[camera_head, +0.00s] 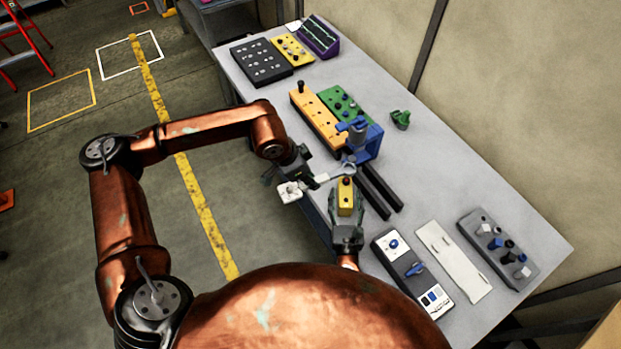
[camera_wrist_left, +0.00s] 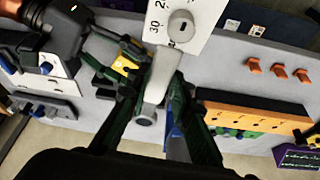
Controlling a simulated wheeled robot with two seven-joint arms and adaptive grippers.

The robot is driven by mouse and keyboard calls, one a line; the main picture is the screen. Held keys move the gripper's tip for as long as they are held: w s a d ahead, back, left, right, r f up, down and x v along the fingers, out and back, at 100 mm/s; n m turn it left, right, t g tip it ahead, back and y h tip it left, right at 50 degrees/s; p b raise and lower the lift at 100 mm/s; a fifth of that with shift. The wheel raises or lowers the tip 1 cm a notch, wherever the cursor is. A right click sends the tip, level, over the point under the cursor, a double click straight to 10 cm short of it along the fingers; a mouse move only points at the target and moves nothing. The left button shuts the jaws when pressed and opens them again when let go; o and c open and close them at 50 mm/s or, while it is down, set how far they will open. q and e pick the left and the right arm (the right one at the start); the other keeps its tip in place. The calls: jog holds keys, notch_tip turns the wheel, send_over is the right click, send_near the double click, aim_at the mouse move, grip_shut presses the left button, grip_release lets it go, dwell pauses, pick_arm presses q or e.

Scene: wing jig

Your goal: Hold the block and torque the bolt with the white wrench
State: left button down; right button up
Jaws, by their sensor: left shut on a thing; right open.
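The white wrench (camera_head: 321,179) has a square dial plate at one end (camera_head: 290,191) and a rounded head near the block. My left gripper (camera_head: 305,176) is shut on the wrench. In the left wrist view the wrench (camera_wrist_left: 159,75) lies between the fingers of my left gripper (camera_wrist_left: 160,95), its numbered plate at the top. The yellow block (camera_head: 345,200) has a red and dark bolt (camera_head: 346,182) on its top, just below the wrench head. My right gripper (camera_head: 346,217) is open, its fingers around the block's sides. The block (camera_wrist_left: 125,64) is partly hidden in the wrist view. Contact between wrench and bolt is unclear.
A blue clamp-like fixture (camera_head: 366,139) stands just behind the wrench head, with black rails (camera_head: 380,190) beside it. An orange block strip (camera_head: 318,118) and green board (camera_head: 340,101) lie farther back. White panels (camera_head: 454,262) lie at right. The table's right middle is clear.

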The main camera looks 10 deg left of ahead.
jog(key=v, duration=1.2)
